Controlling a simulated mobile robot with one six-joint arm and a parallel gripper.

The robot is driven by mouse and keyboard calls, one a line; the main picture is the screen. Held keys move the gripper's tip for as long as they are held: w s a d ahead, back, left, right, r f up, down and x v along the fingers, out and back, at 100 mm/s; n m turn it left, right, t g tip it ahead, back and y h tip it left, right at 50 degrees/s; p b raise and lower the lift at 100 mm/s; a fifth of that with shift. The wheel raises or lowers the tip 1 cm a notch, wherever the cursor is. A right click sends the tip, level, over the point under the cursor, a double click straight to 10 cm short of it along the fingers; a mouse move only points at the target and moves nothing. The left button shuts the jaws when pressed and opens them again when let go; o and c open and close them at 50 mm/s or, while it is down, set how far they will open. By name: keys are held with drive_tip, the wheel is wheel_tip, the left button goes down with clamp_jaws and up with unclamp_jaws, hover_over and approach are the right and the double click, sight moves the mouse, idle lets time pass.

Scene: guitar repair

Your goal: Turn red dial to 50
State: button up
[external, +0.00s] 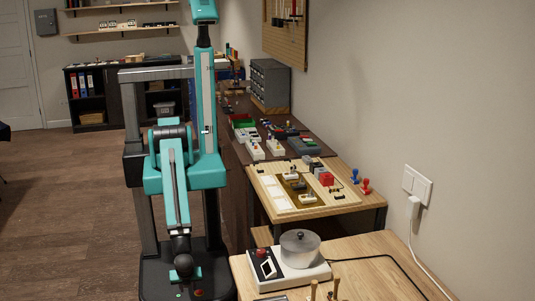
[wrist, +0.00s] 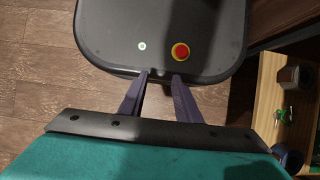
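I cannot make out a red dial with a scale in either view. In the external view a white device (external: 312,277) with a round grey-white cylinder (external: 300,248) on top stands on the near wooden table, with a dark panel and a small pale part on its left side. My gripper (wrist: 164,76) hangs low over my own base, left of the tables. Its two dark fingers are apart with nothing between them in the wrist view. It is far from the red box.
The near wooden table (external: 370,268) carries a black cable and upright wooden handles at its front edge. Red and blue pieces (external: 365,186) stand by the wall. A dark workbench (external: 232,155) with small parts extends behind. The wooden floor (external: 60,220) at left is clear.

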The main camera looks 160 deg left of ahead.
drive_tip(key=w+a+r+n+t+y+p, duration=0.1)
drive_tip(key=w+a+r+n+t+p, duration=0.15)
drive_tip(key=w+r, duration=1.05)
drive_tip(key=w+a+r+n+t+p, duration=0.2)
drive_tip(key=w+a+r+p, duration=0.15)
drive_tip(key=w+r, duration=0.85)
wheel_tip(320, 180, up, 32)
drive_tip(key=n+t+y+p, duration=0.2)
drive_tip(key=n+t+y, duration=0.1)
drive_tip(key=n, duration=0.4)
hover_over(260, 251)
drive_tip(key=s+d, duration=0.3)
drive_tip(key=d, duration=0.2)
drive_tip(key=shift+w+d+f, duration=0.1)
drive_tip(key=shift+d+f, duration=0.05)
drive_tip(key=shift+d, duration=0.05)
drive_tip(key=shift+f, duration=0.15)
drive_tip(key=shift+m, duration=0.25)
drive_tip(key=shift+p+x, duration=1.1)
drive_tip(key=shift+x, duration=5.75)
